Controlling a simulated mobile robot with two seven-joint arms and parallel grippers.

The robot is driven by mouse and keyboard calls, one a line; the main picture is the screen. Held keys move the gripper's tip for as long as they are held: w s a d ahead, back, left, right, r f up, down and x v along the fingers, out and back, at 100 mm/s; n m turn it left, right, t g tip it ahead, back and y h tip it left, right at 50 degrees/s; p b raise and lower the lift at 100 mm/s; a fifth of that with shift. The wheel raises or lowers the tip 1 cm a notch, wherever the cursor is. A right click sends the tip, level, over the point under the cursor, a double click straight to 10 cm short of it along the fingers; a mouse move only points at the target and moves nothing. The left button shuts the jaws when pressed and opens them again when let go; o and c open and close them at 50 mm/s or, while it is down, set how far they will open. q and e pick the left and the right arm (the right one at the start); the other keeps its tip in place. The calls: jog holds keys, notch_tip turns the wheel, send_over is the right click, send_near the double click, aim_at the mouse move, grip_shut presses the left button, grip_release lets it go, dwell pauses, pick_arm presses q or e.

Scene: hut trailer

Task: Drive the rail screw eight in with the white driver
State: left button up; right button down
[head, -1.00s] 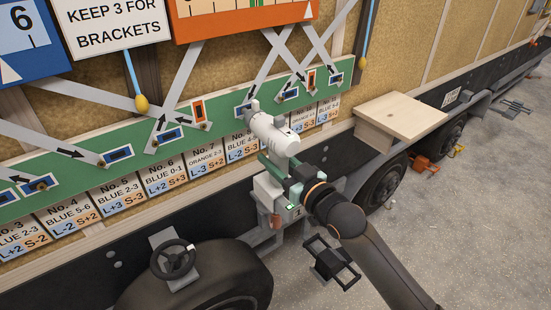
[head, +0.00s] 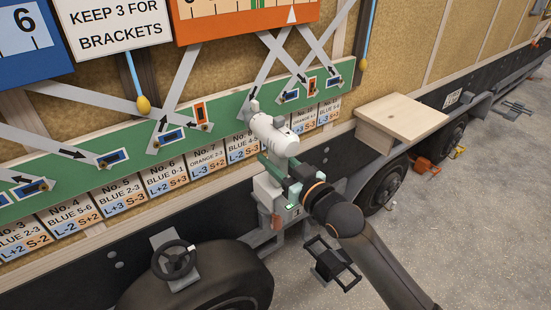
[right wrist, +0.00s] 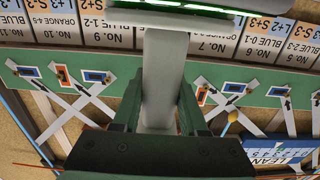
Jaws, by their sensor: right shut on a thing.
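The white driver (head: 273,135) is level with the green rail (head: 60,178), its nose at the rail above the No. 8 label (head: 240,148). My right gripper (head: 275,168) is shut on the driver's grip, below its white body. In the right wrist view, the gripper's dark fingers (right wrist: 157,128) stand on both sides of the pale grip (right wrist: 163,80). Rail screw eight is hidden behind the driver's nose, so I cannot tell whether the tip touches it or how deep it sits. My left gripper is not in view.
Grey slanted straps (head: 178,88) cross to the rail on both sides of the driver. A wooden shelf (head: 402,117) sticks out to the right. A tyre with a black handwheel (head: 174,260) is below left. A black step (head: 332,265) is below my arm.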

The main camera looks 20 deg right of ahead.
jog(key=shift+s+r, duration=0.1)
jog(key=shift+r, duration=0.2)
